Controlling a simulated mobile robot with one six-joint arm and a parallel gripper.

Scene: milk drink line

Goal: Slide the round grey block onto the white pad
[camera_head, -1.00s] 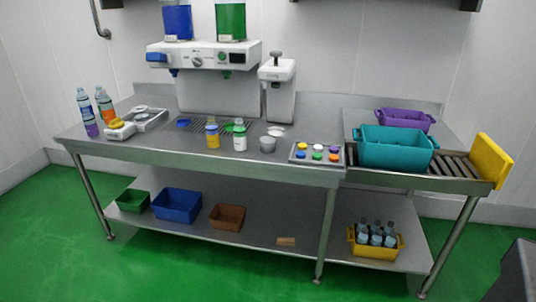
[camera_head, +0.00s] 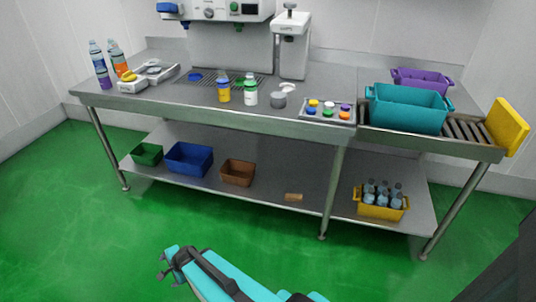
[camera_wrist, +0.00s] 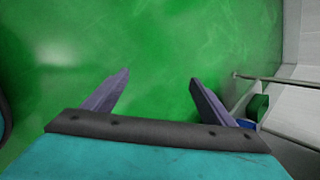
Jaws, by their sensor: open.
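The round grey block (camera_head: 279,101) stands on the steel table, right of the two small bottles and left of the cap tray. A flat white piece (camera_head: 287,88), which looks like the white pad, lies just behind it; its outline is too small to make out fully. The block's top looks darker than its side. My gripper (camera_head: 166,266) is low over the green floor in front of the table, far from the block. In the wrist view my gripper (camera_wrist: 159,76) is open and empty, with only floor between its fingers.
The dispenser (camera_head: 292,45) stands behind. A teal crate (camera_head: 405,112) is farther right. The lower shelf (camera_head: 265,205) holds bins.

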